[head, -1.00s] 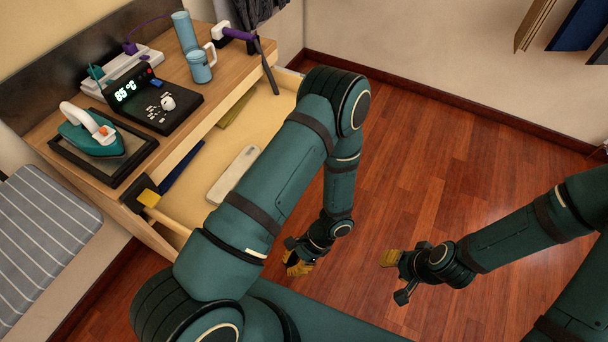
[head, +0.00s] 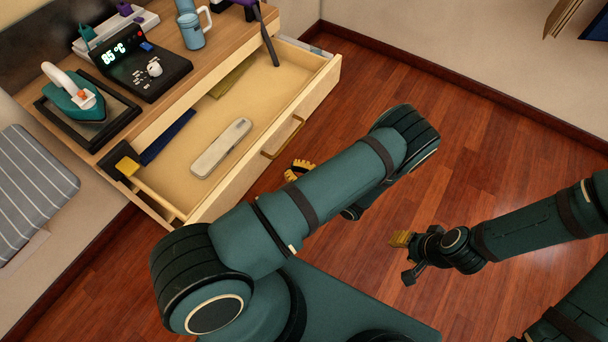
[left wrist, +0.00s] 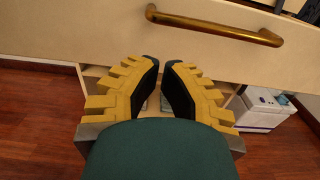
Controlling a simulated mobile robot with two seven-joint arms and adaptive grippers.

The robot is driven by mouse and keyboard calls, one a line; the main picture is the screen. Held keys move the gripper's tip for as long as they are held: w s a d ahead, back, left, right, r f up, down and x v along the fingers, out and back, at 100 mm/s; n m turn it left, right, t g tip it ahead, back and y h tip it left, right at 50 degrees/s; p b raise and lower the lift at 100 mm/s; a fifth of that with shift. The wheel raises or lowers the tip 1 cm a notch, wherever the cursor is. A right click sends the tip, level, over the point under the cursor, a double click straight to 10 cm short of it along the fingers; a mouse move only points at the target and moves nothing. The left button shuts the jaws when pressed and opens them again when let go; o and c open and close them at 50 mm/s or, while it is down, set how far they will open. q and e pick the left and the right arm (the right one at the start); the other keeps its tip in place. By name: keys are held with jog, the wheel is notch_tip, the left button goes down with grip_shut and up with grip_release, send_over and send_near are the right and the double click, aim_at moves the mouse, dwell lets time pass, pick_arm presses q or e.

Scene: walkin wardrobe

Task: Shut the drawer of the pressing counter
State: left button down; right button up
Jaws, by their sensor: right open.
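The pressing counter (head: 240,28) has a wooden top, and its drawer (head: 268,98) stands pulled out with its pale inside in view. The brass bar handle (head: 283,138) is on the drawer front; it also shows in the left wrist view (left wrist: 215,26). My left gripper (head: 299,170) is low beside the drawer front, mostly hidden by my arm. In the left wrist view its yellow fingers (left wrist: 161,68) point at the drawer front below the handle, with a narrow empty gap between them; contact is unclear. My right gripper (head: 402,258) is open and empty over the floor.
Inside the drawer lie a white case (head: 221,148), a dark blue item (head: 168,137) and an olive item (head: 231,80). An iron (head: 74,99), a control unit (head: 144,65) and a mug (head: 193,31) stand on top. A white-purple box (left wrist: 262,108) stands below. Floor to the right is clear.

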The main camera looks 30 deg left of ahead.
aim_at(271, 158)
pick_arm(q)
jog(key=a, duration=0.8)
jog(key=shift+w+b, duration=0.3)
jog(key=shift+w, duration=0.05)
pick_arm(e)
jog(key=shift+w+f, duration=0.1)
jog(key=shift+f, duration=0.25)
